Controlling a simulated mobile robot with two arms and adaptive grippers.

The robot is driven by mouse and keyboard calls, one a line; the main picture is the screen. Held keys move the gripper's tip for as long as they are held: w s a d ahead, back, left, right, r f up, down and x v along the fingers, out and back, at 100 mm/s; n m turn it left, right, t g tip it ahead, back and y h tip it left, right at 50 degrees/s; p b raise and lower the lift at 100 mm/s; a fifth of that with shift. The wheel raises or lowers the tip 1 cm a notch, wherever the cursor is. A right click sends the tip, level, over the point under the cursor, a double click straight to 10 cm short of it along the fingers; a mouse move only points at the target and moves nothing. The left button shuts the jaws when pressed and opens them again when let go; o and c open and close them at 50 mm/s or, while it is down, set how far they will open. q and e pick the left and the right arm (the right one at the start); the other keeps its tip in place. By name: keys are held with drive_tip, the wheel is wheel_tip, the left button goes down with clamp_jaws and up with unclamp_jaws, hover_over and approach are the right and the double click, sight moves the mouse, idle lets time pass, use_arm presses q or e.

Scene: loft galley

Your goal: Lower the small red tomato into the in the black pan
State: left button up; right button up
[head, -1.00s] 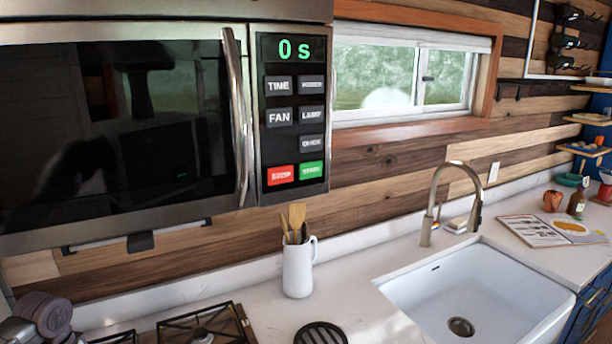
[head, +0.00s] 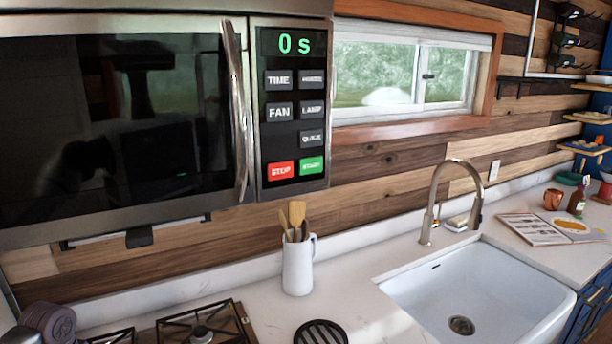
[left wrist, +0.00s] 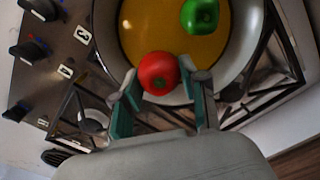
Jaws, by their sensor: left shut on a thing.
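The small red tomato (left wrist: 158,73) is between the two fingers of my left gripper (left wrist: 163,88) in the left wrist view. The gripper is shut on it, with teal pads on either side. The tomato overlaps the near rim of a round pan (left wrist: 231,108) in this view; its height above the pan is hard to judge. The pan shows a greyish wall and a yellow inside, rather than plain black. A green round vegetable (left wrist: 200,15) is inside it. The pan is not visible in the head view. My right gripper is not in view.
The pan is over black stove grates (left wrist: 262,75), beside a panel with several dark knobs (left wrist: 32,52). In the head view, a microwave (head: 120,120) hangs above the stove. A white utensil jug (head: 297,268) and a sink (head: 470,285) are to the right.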

use_arm(q)
drive_tip(key=shift+f, duration=0.5)
idle(0.3)
drive_tip(key=shift+f+b, duration=0.9)
drive_tip(key=shift+f, duration=1.1)
idle(0.8)
drive_tip(key=o, duration=1.1)
drive_tip(key=shift+o, duration=0.2)
drive_tip(key=shift+r, duration=0.1)
